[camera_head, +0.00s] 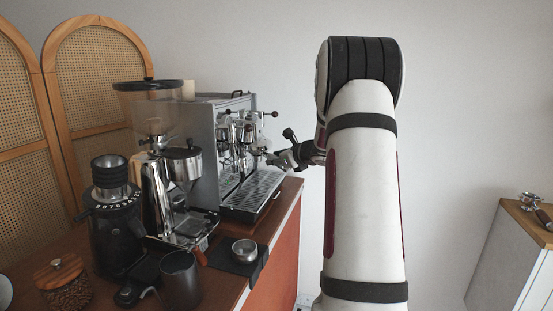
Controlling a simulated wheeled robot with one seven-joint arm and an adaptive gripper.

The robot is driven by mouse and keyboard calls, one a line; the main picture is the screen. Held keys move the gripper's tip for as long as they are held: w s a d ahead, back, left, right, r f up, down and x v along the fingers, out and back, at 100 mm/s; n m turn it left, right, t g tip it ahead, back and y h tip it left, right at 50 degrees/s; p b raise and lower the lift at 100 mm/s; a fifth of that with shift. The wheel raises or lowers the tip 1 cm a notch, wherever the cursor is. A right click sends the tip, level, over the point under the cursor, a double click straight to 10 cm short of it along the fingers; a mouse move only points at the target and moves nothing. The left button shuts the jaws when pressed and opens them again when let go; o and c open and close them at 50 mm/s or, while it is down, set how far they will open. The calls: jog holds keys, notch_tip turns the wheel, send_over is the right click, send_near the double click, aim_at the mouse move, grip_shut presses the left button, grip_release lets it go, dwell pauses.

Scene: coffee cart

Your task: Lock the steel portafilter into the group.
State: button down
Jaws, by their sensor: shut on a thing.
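The espresso machine (197,152) stands on the wooden counter, its front facing right. Its group area (243,135) is small and crowded with shiny parts. My gripper (273,157) is just right of the machine's front, above the drip tray. It is shut on what looks like the steel portafilter (262,152), of which only a small bright part shows between the gripper and the group. I cannot tell whether the portafilter touches the group or at what angle it sits; the handle is mostly hidden by the fingers.
A drip tray (254,196) lies below the group. A grinder (150,105), a black grinder (112,220), a dark pitcher (180,282) and a steel cup (244,250) crowd the counter's near end. Another portafilter (530,201) rests on the right cabinet (515,228).

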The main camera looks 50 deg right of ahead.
jog(key=shift+s+d+n+y+p, duration=0.1)
jog(key=shift+d+n+y+p, duration=0.7)
jog(key=shift+p, duration=0.75)
dwell(0.4)
jog(key=shift+d+n+y+p, duration=0.3)
jog(key=shift+y+p, duration=0.1)
jog(key=shift+p, duration=0.15)
jog(key=shift+d+n+y+p, duration=0.15)
jog(key=shift+n+y+p, duration=0.15)
jog(key=shift+y+p, duration=0.1)
jog(key=shift+d+n+y, duration=0.6)
jog(key=shift+n+y, duration=0.1)
jog(key=shift+y, duration=0.1)
